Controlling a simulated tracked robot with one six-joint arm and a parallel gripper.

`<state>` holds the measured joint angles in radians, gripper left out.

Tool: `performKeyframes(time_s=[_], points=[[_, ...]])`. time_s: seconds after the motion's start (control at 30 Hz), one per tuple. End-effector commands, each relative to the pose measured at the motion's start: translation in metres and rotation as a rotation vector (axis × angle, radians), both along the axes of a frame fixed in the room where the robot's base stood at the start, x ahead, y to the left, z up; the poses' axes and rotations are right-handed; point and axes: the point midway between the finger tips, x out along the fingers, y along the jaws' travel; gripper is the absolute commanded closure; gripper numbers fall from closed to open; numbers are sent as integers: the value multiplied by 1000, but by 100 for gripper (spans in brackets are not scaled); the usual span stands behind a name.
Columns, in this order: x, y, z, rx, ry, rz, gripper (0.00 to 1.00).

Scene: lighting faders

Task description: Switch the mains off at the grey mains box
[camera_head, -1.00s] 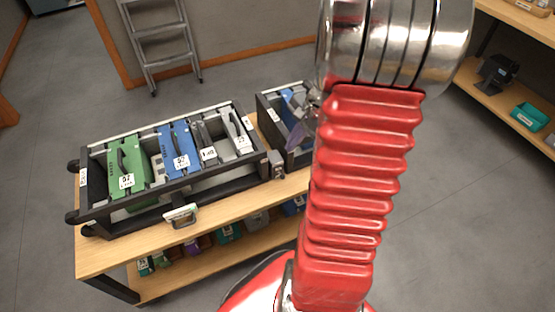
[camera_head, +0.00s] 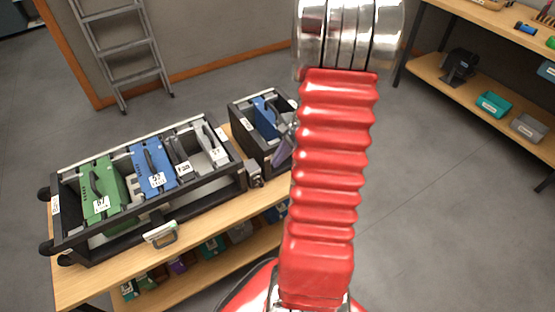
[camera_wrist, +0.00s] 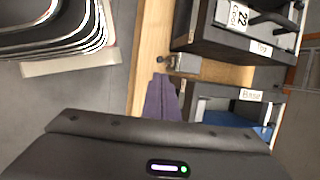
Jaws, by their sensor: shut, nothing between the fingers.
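The grey mains box (camera_head: 254,173) is small and sits on the wooden bench at the right end of the long black rack. It also shows in the wrist view (camera_wrist: 186,63), with a small dark knob or lever on its left side. My gripper (camera_head: 287,148) is partly hidden behind my red arm, to the right of the box and by the small black rack. The switch position is too small to tell.
The long rack (camera_head: 203,189) holds green, blue and grey modules. The small rack (camera_head: 277,160) with a blue module (camera_head: 265,117) stands close beyond the box. A ladder (camera_head: 122,45) leans at the back. Shelves (camera_head: 445,77) stand at right, with clear floor between.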

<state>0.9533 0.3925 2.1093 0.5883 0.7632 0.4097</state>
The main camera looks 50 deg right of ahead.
Motion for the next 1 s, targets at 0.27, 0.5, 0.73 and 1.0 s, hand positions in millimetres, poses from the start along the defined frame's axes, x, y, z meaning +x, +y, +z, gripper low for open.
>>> performKeyframes(time_s=[0.27, 0.5, 0.73, 1.0], points=[[12, 11, -40, 2, 2, 1, 100], [22, 20, -71, 1, 2, 2, 100], [30, 26, -96, 1, 2, 1, 100], [34, 28, -107, -1, 0, 0, 100]])
